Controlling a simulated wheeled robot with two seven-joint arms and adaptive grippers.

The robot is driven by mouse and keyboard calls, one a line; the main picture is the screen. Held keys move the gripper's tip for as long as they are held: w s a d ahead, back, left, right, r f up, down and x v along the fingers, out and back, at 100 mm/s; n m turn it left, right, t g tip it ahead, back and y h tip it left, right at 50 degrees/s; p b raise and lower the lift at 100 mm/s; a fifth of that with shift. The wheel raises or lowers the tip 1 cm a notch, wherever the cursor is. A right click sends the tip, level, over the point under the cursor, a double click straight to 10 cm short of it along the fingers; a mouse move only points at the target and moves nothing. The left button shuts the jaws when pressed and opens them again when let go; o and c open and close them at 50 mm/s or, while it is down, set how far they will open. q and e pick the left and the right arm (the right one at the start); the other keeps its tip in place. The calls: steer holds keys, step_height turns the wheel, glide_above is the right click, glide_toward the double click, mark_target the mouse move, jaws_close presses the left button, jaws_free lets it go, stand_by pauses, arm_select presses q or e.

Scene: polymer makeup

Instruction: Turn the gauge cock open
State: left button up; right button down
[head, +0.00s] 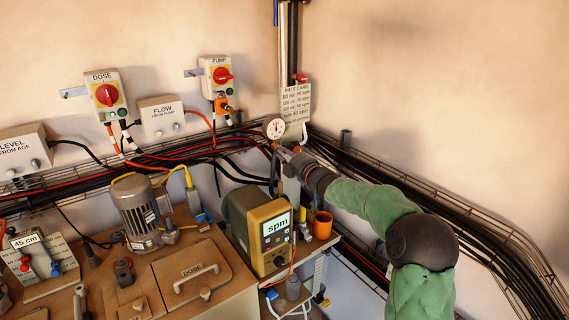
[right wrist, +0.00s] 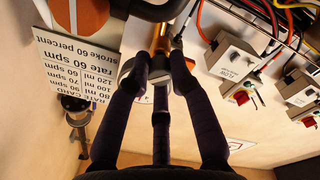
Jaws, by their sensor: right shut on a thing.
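The round white pressure gauge (head: 275,128) stands on the pipework at the wall, above the dosing pump. My right gripper (head: 281,152) reaches in from the right, just below the gauge, with its fingers together at the gauge cock. In the right wrist view the dark fingers of my right gripper (right wrist: 166,70) close around the cock, and a brass-coloured part (right wrist: 178,46) shows beside the tips. The fingers hide most of the cock, so I cannot tell its handle's angle. My left gripper is not in view.
The rate card (head: 296,101) hangs behind the gauge; it also shows upside down in the right wrist view (right wrist: 75,55). The pump with the spm display (head: 268,232) and an orange cup (head: 322,224) stand below my right arm. Cables and a wire tray (head: 410,182) line the wall.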

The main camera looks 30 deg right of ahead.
steer(key=n+b, duration=0.3)
steer(key=n, duration=0.1)
steer(key=shift+f+n, duration=0.15)
steer(key=shift+n, duration=0.25)
steer(key=n+b, duration=0.3)
steer(key=n, duration=0.1)
steer(key=shift+y, duration=0.3)
steer(key=shift+n, duration=0.5)
steer(key=c, duration=1.1)
jaws_free()
steer(key=s, duration=1.2)
steer(key=shift+d+f, duration=0.2)
steer(key=shift+d, duration=0.25)
